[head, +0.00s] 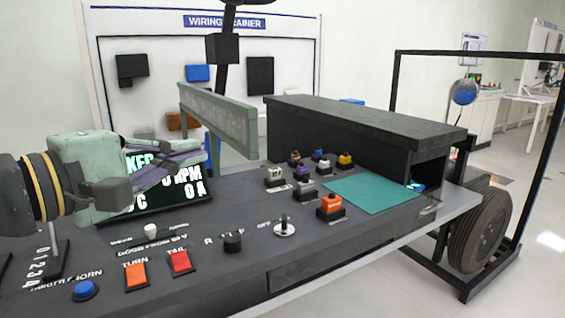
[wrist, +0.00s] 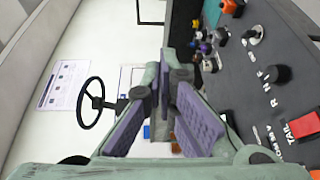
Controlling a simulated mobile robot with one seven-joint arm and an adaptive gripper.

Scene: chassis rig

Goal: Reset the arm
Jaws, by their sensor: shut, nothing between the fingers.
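My gripper (head: 200,150) is at the left of the head view, above the dark console (head: 260,215) and in front of the display screen (head: 165,190), part of which it hides. It is shut and holds nothing. In the wrist view, my gripper (wrist: 168,78) points toward the wall, with its purple finger pads in the middle. The console's face shows at the right of that view.
Several coloured switches (head: 331,206) stand beside a teal mat (head: 372,190). A long black box (head: 365,125) runs behind them. A steering wheel (wrist: 92,102) shows in the wrist view.

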